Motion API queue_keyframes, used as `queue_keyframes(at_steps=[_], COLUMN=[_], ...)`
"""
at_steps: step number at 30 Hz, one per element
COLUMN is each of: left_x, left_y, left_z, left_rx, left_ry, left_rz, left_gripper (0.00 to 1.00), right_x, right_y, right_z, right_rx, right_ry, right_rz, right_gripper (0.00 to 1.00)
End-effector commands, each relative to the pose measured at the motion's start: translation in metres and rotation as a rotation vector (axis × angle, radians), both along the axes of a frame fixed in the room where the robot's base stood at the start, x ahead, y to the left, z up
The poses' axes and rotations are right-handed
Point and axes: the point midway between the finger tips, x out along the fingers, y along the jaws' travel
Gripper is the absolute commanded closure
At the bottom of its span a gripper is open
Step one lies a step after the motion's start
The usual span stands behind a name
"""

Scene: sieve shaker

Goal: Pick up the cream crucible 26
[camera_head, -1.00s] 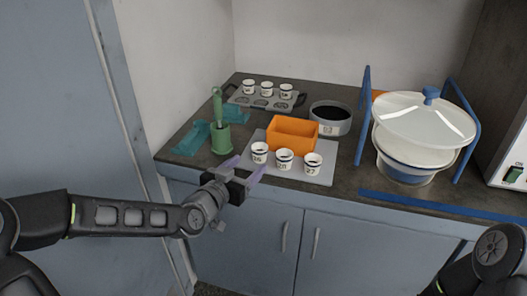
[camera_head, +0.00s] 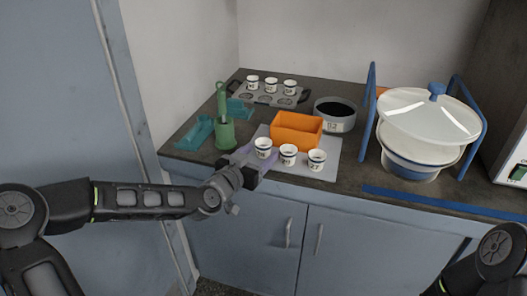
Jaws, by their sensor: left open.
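Three cream crucibles stand upright in a row on the front of a light grey mat (camera_head: 325,170): a left one (camera_head: 263,149), a middle one (camera_head: 288,156) and a right one (camera_head: 317,161). Each has a dark number label, too small to read surely, so I cannot tell which is 26. My left gripper (camera_head: 255,157) is open, with pale purple fingers, just in front of the left crucible. One finger shows left of that crucible and the other is largely hidden. I cannot tell whether they touch it. My right gripper is out of view.
An orange box (camera_head: 297,131) sits right behind the crucibles. A grey rack (camera_head: 270,98) with more cups, a dark round pan (camera_head: 335,115), a green holder (camera_head: 225,135) and teal trays (camera_head: 195,133) stand around. A white lidded vessel (camera_head: 418,150) stands right between blue bars.

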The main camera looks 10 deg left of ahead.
Motion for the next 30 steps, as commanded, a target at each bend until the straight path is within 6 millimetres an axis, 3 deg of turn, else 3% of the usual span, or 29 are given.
queue_keyframes(at_steps=[7, 25, 30], left_x=[0.029, 0.029, 0.029], left_y=[-0.008, -0.008, -0.008], left_z=[-0.004, -0.005, -0.005], left_rx=[-0.001, 0.001, 0.001], left_ry=[0.0, 0.0, 0.0], left_rz=[-0.001, 0.0, 0.0], left_gripper=[0.37, 0.37, 0.5], right_x=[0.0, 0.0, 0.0], right_y=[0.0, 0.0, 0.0], right_z=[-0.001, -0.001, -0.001], right_rx=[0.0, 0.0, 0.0], right_ry=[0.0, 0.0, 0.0], right_rz=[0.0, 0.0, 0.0], right_gripper=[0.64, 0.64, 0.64])
